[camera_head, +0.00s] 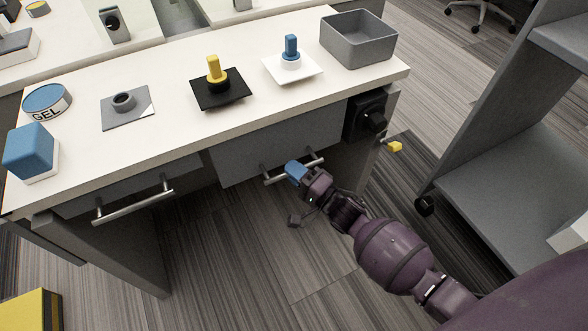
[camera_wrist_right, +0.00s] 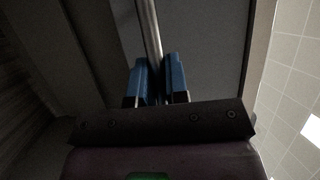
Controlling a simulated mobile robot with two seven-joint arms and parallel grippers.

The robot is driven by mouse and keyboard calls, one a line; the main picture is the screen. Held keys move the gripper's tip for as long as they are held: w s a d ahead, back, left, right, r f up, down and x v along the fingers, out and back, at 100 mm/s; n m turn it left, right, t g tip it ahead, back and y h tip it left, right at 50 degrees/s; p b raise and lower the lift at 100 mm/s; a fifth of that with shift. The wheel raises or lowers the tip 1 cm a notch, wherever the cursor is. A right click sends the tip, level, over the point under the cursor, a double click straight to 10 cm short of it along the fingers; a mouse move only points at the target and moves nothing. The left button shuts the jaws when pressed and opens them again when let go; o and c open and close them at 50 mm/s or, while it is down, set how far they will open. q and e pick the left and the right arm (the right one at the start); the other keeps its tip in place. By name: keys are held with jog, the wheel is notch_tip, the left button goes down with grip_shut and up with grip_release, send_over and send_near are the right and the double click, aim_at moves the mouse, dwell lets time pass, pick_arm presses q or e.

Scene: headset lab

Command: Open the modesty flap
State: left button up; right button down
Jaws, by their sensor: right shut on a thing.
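The modesty flap (camera_head: 255,153) is the grey panel under the right half of the desk's front edge. It hangs down, close to upright. A silver bar handle (camera_head: 312,161) runs along its lower part. My left gripper is not in view.
A second grey front (camera_head: 135,180) with its own bar handle is at the left. A black box with a knob (camera_head: 368,118) is on the desk's right end. A grey shelf unit (camera_head: 510,190) stands at the right. Floor in front of the flap is clear apart from my arm.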

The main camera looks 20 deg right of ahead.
jog(key=shift+r+p, duration=0.3)
jog(key=shift+r, duration=0.05)
pick_arm(q)
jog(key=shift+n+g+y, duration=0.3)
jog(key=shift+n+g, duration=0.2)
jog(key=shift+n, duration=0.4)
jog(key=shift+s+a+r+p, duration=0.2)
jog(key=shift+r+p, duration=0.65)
jog(key=shift+p, duration=1.15)
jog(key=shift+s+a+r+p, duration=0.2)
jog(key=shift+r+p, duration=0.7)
jog(key=shift+p, duration=1.05)
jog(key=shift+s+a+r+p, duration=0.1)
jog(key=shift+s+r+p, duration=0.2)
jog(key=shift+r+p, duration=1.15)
pick_arm(e)
jog(key=s+r+m+g+h+p, duration=0.1)
jog(key=s+r+g, duration=0.2)
jog(key=s+r, duration=0.2)
jog(key=shift+s+d+r+m+g+h, duration=0.25)
jog(key=shift+s+m+g+h, duration=0.15)
jog(key=shift+s, duration=0.15)
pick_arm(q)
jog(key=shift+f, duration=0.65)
pick_arm(e)
jog(key=shift+a, duration=0.1)
jog(key=c, duration=1.1)
grip_release()
jog(key=shift+s+f, duration=0.1)
jog(key=shift+c, duration=0.2)
